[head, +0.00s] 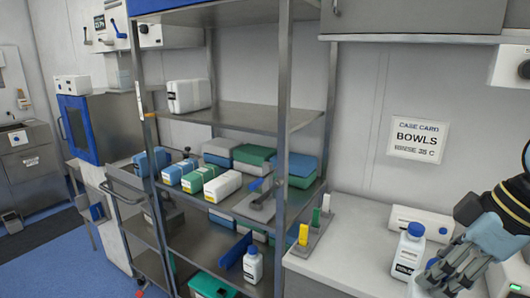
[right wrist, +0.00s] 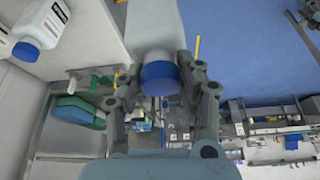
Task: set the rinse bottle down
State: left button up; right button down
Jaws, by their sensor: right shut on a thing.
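My right gripper (head: 440,275) is shut on a white bottle (head: 418,290) with a blue cap, low at the right of the head view. In the right wrist view the two fingers of the right gripper (right wrist: 165,95) lie either side of the blue cap of the held bottle (right wrist: 154,28). Its base is cut off or hidden, so I cannot tell whether it touches the counter. A second white bottle (head: 408,256) with a blue cap and dark label stands upright on the counter just left of the gripper. My left gripper is not in view.
The grey counter (head: 345,245) has free room left of the standing bottle. A white box (head: 422,222) lies behind it. A rack with coloured cards (head: 304,238) stands at the counter's left end. A metal shelf unit (head: 285,120) with boxes and another bottle (head: 253,265) stands further left.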

jog(key=shift+s+f, duration=0.1)
jog(key=shift+f, duration=0.15)
jog(key=shift+f+b, duration=0.25)
jog(key=shift+b, duration=0.15)
jog(key=shift+w+f, duration=0.3)
jog(key=shift+f, duration=0.05)
jog(key=shift+f+b, duration=0.65)
jog(key=shift+b, duration=0.25)
pick_arm(q)
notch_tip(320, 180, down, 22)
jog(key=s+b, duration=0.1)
jog(key=b, duration=1.8)
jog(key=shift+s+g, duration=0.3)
pick_arm(e)
notch_tip(320, 180, down, 20)
jog(key=shift+s+r, duration=0.15)
jog(key=shift+r, duration=0.1)
